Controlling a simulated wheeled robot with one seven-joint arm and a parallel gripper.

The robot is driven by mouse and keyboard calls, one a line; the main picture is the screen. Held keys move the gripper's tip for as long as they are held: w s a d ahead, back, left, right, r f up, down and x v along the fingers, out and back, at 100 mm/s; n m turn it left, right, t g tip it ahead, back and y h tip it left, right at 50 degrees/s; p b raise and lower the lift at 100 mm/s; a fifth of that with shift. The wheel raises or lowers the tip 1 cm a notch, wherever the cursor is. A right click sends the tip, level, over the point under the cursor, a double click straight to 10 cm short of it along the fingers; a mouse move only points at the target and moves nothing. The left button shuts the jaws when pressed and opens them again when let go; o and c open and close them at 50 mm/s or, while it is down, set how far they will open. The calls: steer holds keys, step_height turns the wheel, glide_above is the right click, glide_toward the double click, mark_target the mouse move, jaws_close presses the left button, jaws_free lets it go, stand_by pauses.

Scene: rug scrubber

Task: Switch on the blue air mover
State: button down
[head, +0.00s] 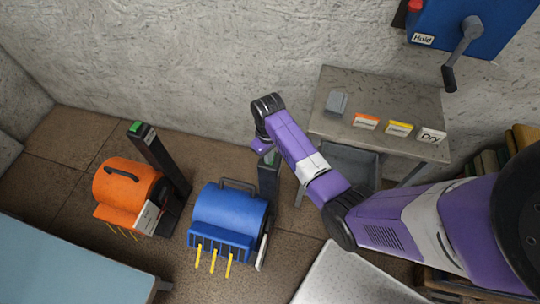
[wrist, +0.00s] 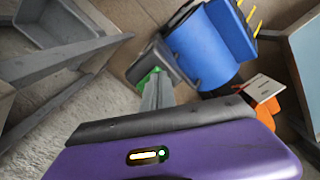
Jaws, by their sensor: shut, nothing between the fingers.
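The blue air mover (head: 225,212) stands on the brown floor, with a dark handle on top and yellow strips at its front grille. A dark post (head: 268,184) rises behind it on the right. My gripper (head: 268,158) is over the top of this post and hides most of it. In the wrist view, my shut, empty fingers (wrist: 157,82) point down at a green piece (wrist: 143,82) on the post's top. They overlap it, and I cannot tell whether they touch it. The blue air mover (wrist: 205,45) lies just beyond in that view.
An orange air mover (head: 128,188) stands to the left with its own green-topped post (head: 150,145). A grey table (head: 385,98) with small labelled cards is at the right. A blue crank box (head: 470,25) hangs above. A light blue surface (head: 65,265) is front left.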

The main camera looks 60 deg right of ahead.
step_height(320, 180, up, 7)
steer(key=p, duration=0.7)
stand_by(0.4)
stand_by(0.5)
